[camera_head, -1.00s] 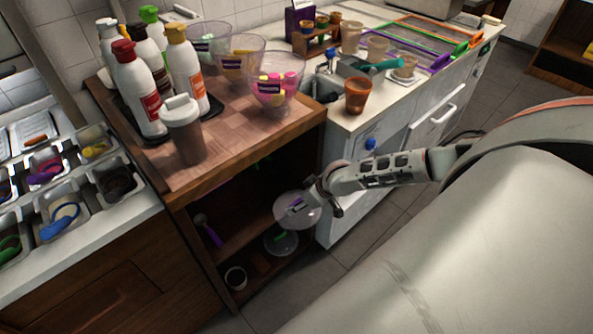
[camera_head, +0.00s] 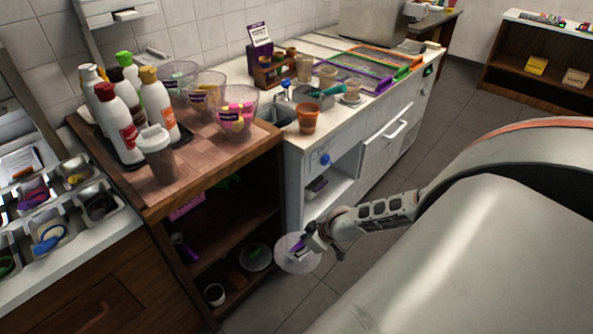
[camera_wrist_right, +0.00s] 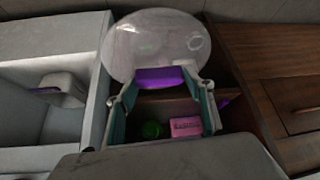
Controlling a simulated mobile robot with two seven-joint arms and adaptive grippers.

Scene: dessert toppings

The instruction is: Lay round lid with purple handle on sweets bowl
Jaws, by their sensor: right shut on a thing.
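The round clear lid (camera_head: 288,260) is out in front of the wooden cabinet's open shelves. My right gripper (camera_head: 302,247) is shut on its purple handle; the handle (camera_wrist_right: 160,77) shows between the fingers in the right wrist view, with the lid's disc (camera_wrist_right: 150,42) beyond it. The sweets bowl (camera_head: 236,112) is a clear bowl with pink and yellow sweets, open at the top, near the cabinet top's right edge. The lid is well below it and apart from it. My left gripper is out of view.
Two more clear bowls (camera_head: 206,94) (camera_head: 178,82) stand behind the sweets bowl. Several sauce bottles (camera_head: 160,105) and a shaker (camera_head: 157,158) stand to its left. An orange cup (camera_head: 307,119) stands on the white counter to the right. Another lid (camera_head: 254,258) lies on the low shelf.

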